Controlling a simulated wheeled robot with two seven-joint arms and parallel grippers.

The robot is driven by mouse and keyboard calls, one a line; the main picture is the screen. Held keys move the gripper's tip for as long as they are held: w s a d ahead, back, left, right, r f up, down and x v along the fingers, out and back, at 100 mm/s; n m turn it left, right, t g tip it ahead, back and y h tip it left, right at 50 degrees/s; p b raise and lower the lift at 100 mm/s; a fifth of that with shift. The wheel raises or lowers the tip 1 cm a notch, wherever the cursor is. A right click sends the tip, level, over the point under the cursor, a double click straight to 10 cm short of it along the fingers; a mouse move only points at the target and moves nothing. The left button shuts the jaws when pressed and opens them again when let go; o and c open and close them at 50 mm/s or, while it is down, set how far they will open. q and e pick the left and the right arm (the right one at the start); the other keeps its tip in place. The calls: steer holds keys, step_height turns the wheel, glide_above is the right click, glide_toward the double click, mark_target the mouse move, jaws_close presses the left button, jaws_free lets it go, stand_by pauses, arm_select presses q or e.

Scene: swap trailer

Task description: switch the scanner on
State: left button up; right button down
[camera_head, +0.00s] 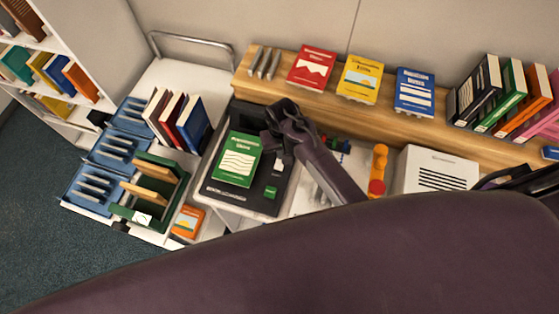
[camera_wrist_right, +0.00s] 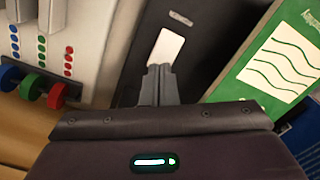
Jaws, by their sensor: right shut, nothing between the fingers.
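The scanner (camera_head: 215,191) is a black flat device on the white table, with a small green square (camera_head: 271,192) at its front right corner. A green book (camera_head: 237,159) lies on it. My right gripper (camera_head: 272,145) is over the scanner's right part, beside the book. In the right wrist view the shut, empty fingers (camera_wrist_right: 160,69) point at a white rectangle (camera_wrist_right: 167,48) on a dark surface (camera_wrist_right: 200,45). I cannot tell whether they touch it. The green book (camera_wrist_right: 278,60) is at the right there. My left gripper is not in view.
A wooden shelf (camera_head: 300,82) with several books runs behind the scanner. Blue trays (camera_head: 90,190) and a green rack (camera_head: 157,170) stand to the left. An orange object (camera_head: 379,162) and a white box (camera_head: 437,168) stand to the right. Coloured knobs (camera_wrist_right: 33,86) show in the wrist view.

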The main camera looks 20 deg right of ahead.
steer(key=shift+f+b, duration=0.4)
steer(key=shift+f, duration=0.4)
step_height(320, 180, up, 3)
steer(key=p, duration=0.2)
steer(key=shift+f+p, duration=0.1)
steer(key=shift+p, duration=0.25)
steer(key=shift+r, duration=2.15)
steer(key=shift+s, duration=0.1)
